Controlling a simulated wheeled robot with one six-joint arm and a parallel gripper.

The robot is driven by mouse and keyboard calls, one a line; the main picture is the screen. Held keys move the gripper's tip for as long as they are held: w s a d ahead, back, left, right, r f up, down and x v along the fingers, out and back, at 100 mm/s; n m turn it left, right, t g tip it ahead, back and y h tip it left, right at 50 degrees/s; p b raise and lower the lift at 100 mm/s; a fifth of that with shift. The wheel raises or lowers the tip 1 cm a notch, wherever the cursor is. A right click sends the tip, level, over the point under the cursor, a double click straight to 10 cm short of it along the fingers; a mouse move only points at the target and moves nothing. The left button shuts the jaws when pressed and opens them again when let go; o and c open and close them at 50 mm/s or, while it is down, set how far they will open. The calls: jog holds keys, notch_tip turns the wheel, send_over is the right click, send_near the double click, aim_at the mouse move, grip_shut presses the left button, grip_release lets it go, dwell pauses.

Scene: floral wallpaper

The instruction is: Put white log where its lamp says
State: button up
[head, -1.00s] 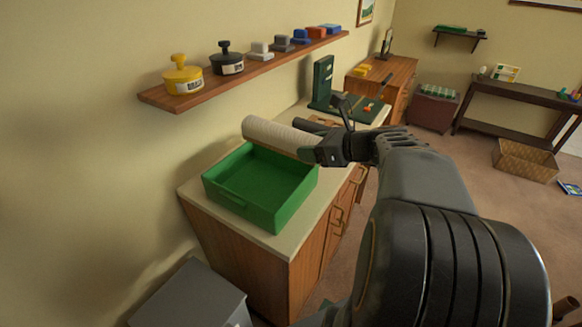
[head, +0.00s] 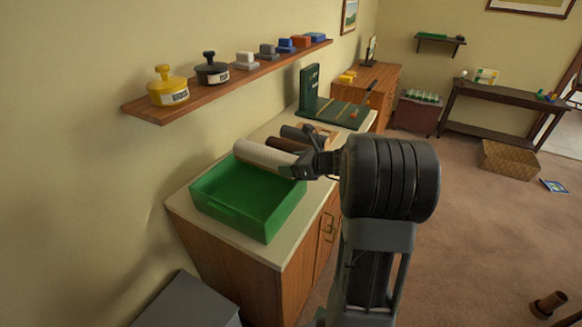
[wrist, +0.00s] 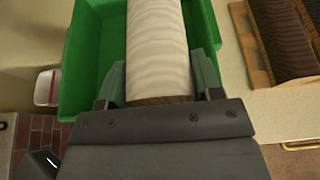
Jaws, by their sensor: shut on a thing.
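The white log (head: 265,157) is a pale cylinder, held level by one end in my gripper (head: 298,172). In the wrist view the log (wrist: 158,45) runs away from the jaws, which close on both of its sides. The log lies over the back edge of the green tray (head: 243,222) in the head view; I cannot tell whether it touches the tray. The tray (wrist: 85,80) shows beneath the log in the wrist view and looks empty. A dark green stand with an upright panel (head: 308,88) is farther along the counter. I cannot make out a lamp.
Dark brown logs (wrist: 285,38) lie on a wooden rack just behind the tray. A wall shelf (head: 160,112) above holds a yellow pot (head: 166,88), a black pot (head: 211,70) and several small blocks. The counter's front strip (head: 262,253) is clear.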

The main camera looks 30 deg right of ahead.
jog(key=shift+f, duration=0.25)
jog(key=shift+f+b, duration=0.5)
jog(key=shift+f, duration=0.15)
jog(key=o, duration=1.3)
jog(key=shift+c, duration=0.2)
